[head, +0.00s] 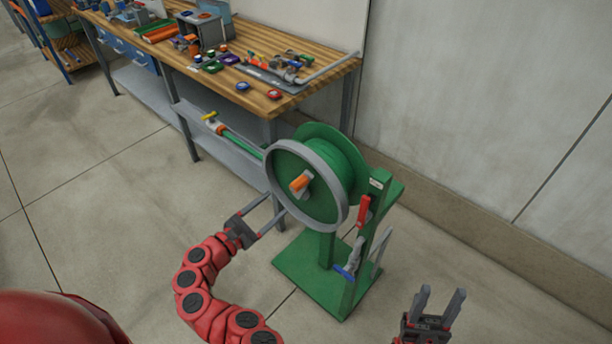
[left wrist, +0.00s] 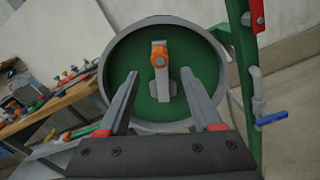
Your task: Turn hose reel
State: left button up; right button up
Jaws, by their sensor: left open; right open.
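The hose reel (head: 308,185) is a green drum with a grey rim on a green stand. An orange crank knob (head: 300,184) sits on a grey arm on its face. My left gripper (head: 275,207) is open and empty at the lower left of the reel's rim. In the left wrist view the reel face (left wrist: 135,85) is straight ahead, with the orange knob (left wrist: 159,57) above and between the open fingers (left wrist: 160,95). Whether a finger touches the rim I cannot tell. My right gripper (head: 441,300) is open and empty, low at the right, away from the reel.
A red lever (head: 364,211) and a blue-handled valve (head: 344,272) are on the reel stand's right side. A wooden workbench (head: 320,75) with fittings and tools stands behind, against the wall. A green hose with a yellow-tipped end (head: 209,116) points left. The floor at left is clear.

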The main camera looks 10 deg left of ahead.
aim_at(306, 179)
pick_arm(q)
jog(key=p+x, duration=0.2)
jog(key=x, duration=1.2)
jog(key=shift+c, duration=0.2)
grip_shut()
dwell(0.9)
